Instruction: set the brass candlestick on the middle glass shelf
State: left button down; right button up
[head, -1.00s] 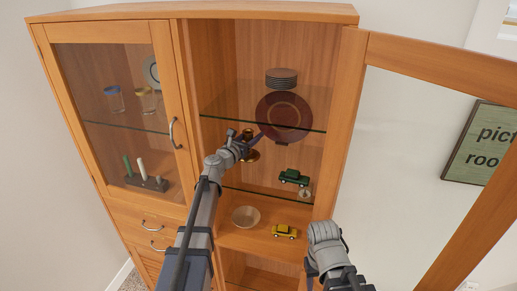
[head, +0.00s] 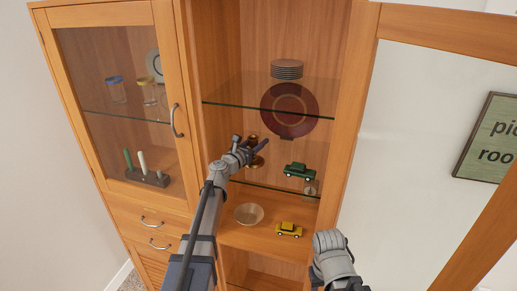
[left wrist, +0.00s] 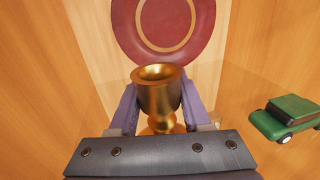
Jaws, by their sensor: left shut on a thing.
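The brass candlestick (head: 254,142) is inside the open right section of the cabinet. It also shows in the left wrist view (left wrist: 158,92), its cup between the two fingers. My left gripper (head: 250,151) is shut on it. The candlestick looks upright. It is at the height of the gap between the upper glass shelf and the middle glass shelf (head: 245,184), left of a green toy car. I cannot tell whether its base touches the shelf. Part of the stem and base is hidden by the gripper. My right arm shows at lower right, but its gripper does not.
The green car (head: 299,171) and a small pale object (head: 310,189) are at the middle shelf's right. A dark red plate (head: 290,111) stands behind. Stacked plates (head: 287,69) are on the upper shelf (head: 225,97). A bowl (head: 249,214) and yellow car (head: 289,229) sit below.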

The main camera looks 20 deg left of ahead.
pick_arm(q)
jog(key=shift+w+f, duration=0.1)
jog(key=shift+f, duration=0.05)
jog(key=shift+f, duration=0.2)
jog(key=shift+c, duration=1.8)
grip_release()
jog(key=shift+r, duration=0.15)
jog(key=v, duration=1.2)
